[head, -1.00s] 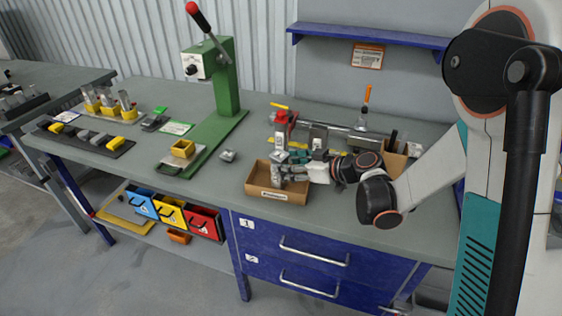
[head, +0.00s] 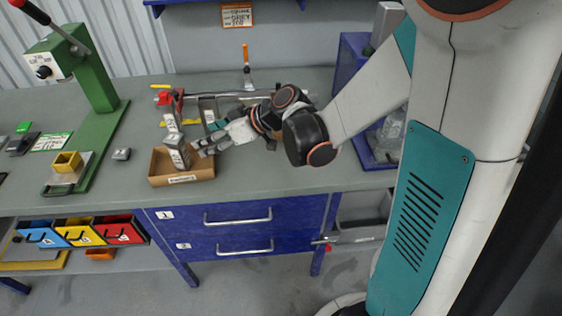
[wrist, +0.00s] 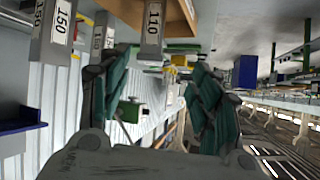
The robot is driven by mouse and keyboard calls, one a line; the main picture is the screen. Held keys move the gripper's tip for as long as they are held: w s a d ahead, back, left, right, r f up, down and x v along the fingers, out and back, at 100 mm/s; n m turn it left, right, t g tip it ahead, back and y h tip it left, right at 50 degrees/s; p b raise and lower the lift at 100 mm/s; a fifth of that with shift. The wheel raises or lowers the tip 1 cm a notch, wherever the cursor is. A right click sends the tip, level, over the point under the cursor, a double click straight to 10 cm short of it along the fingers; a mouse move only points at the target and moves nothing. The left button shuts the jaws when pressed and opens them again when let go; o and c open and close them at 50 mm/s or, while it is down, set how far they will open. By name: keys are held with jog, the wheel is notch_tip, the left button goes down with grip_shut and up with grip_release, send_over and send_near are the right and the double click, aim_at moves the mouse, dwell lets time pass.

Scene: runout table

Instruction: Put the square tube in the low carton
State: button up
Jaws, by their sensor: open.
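The low carton (head: 196,176) is an open brown box at the front of the bench in the head view. A grey square tube (head: 177,153) with a white label stands inside it. In the wrist view this looks to be the tube marked 110 (wrist: 152,38), beside the carton's brown wall (wrist: 183,12). My gripper (head: 203,147) is open and empty, just right of the tube. In the wrist view its dark green fingers (wrist: 164,72) are spread, with the tube's end showing between them; contact cannot be told.
Behind the carton stand another grey tube (head: 208,108) and a red clamp (head: 164,98). The wrist view shows a tube marked 150 (wrist: 54,30). A green press (head: 88,75) is left, a blue bin (head: 352,60) right. The bench front right of the carton is clear.

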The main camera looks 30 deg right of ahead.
jog(key=s+d+r+m+h, duration=0.3)
jog(key=s+d+m+h, duration=0.1)
jog(key=s, duration=0.6)
jog(key=s+d+r+m+h, duration=0.3)
jog(key=s+d, duration=0.3)
jog(key=s, duration=0.5)
jog(key=shift+s+m+h, duration=0.3)
jog(key=shift+m+h, duration=0.5)
jog(key=shift+h, duration=0.1)
